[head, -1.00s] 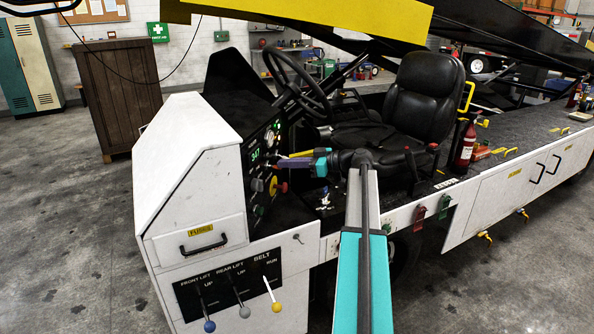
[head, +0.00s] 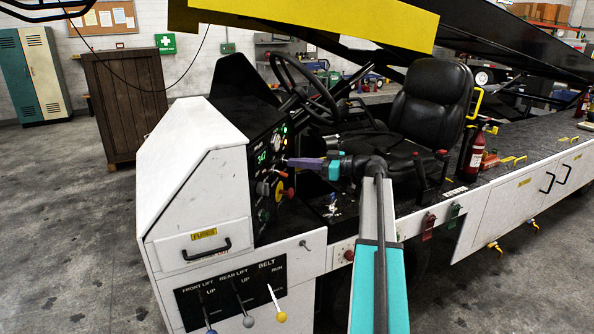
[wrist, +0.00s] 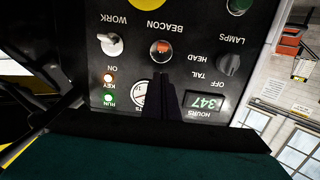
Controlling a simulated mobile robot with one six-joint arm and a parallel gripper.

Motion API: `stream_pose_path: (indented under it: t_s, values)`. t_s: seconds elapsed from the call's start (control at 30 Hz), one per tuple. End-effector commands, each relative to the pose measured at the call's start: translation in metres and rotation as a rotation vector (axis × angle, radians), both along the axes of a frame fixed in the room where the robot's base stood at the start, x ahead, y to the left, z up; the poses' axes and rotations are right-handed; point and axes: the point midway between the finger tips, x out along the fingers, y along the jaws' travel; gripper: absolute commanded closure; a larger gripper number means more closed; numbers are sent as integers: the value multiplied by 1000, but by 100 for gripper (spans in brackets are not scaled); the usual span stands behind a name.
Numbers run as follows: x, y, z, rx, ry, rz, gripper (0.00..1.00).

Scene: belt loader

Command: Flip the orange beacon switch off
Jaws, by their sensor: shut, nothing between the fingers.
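The orange beacon switch (wrist: 161,50) is on the black control panel (wrist: 195,70), next to the BEACON label, which reads upside down in the wrist view. Which way it is flipped I cannot tell. My gripper (wrist: 160,78) is shut and empty. Its fingertips show just below the switch in the wrist view; whether they touch it is unclear. In the head view my gripper (head: 289,162) points left at the panel from the seat side, near the lit 347 display.
A grey work knob (wrist: 111,44), a lamps knob (wrist: 229,64) and a green button (wrist: 238,5) surround the switch. A red knob (head: 287,193) sticks out lower on the panel. The steering wheel (head: 305,90) and black seat (head: 428,110) stand close behind my arm.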

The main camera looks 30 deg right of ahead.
Motion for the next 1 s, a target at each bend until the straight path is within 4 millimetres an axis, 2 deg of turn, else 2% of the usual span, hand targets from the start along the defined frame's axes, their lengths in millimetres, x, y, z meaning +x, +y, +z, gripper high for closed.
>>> stream_pose_path:
  t_s: [0.1,0.6,0.8,1.0]
  values:
    - [-7,-9,12,-1,-1,-5,100]
    - [-69,-58,5,0,-1,-8,100]
    - [-81,-67,5,0,0,-6,100]
    - [-83,-68,5,0,-1,-5,100]
